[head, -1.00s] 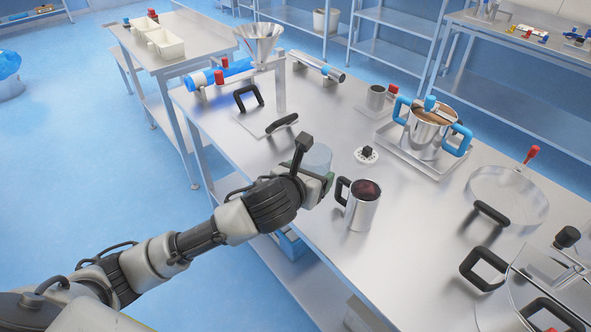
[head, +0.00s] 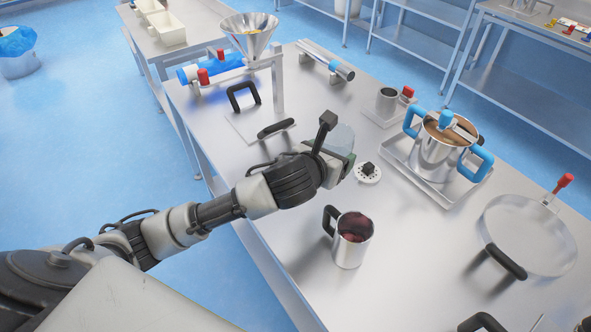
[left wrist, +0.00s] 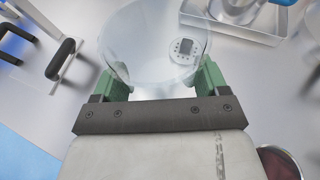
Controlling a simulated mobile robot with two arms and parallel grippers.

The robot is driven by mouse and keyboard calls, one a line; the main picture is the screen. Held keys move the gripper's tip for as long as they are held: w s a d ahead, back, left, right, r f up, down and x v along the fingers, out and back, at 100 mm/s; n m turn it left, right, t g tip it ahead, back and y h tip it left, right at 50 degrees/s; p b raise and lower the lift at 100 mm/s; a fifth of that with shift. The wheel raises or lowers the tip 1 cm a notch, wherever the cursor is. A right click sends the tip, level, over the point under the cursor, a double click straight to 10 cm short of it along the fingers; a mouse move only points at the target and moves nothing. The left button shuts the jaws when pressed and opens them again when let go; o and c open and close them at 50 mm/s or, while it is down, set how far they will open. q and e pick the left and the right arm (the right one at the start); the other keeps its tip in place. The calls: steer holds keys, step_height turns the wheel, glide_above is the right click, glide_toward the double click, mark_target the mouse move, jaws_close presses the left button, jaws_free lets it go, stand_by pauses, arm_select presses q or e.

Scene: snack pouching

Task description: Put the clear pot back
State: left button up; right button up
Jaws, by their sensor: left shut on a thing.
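The clear pot (head: 340,138) is a pale, see-through round vessel at the end of my left arm in the head view. My left gripper (head: 338,160) is shut on it over the steel table. In the left wrist view the clear pot (left wrist: 152,45) sits between the two green fingers of my left gripper (left wrist: 157,84), its round rim facing the camera. I cannot tell whether its base touches the table. My right gripper is not in view.
A perforated white disc with a black knob (head: 368,172) lies just right of the pot. A steel mug (head: 351,238) with dark red contents stands nearer. A blue-handled pot (head: 440,145) stands on a tray (head: 434,194). A black-handled plate (head: 240,124) lies left.

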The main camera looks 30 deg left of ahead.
arm_select(q)
steer(key=a+f, duration=0.2)
steer(key=a, duration=0.1)
steer(key=a+f, duration=0.2)
steer(key=a, duration=0.2)
steer(key=s+a+f+p, duration=0.1)
steer(key=a+f, duration=0.1)
steer(key=a, duration=0.2)
steer(key=shift+f, duration=0.1)
steer(key=shift+a+f, duration=0.15)
steer(key=shift+a, duration=0.1)
steer(key=shift+a+f, duration=0.1)
steer(key=shift+f, duration=0.2)
step_height(320, 180, down, 3)
steer(key=shift+f, duration=0.25)
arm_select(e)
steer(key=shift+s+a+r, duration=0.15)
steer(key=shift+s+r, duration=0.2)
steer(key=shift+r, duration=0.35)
arm_select(q)
steer(key=shift+f, duration=0.2)
steer(key=o, duration=1)
steer(key=shift+c, duration=0.2)
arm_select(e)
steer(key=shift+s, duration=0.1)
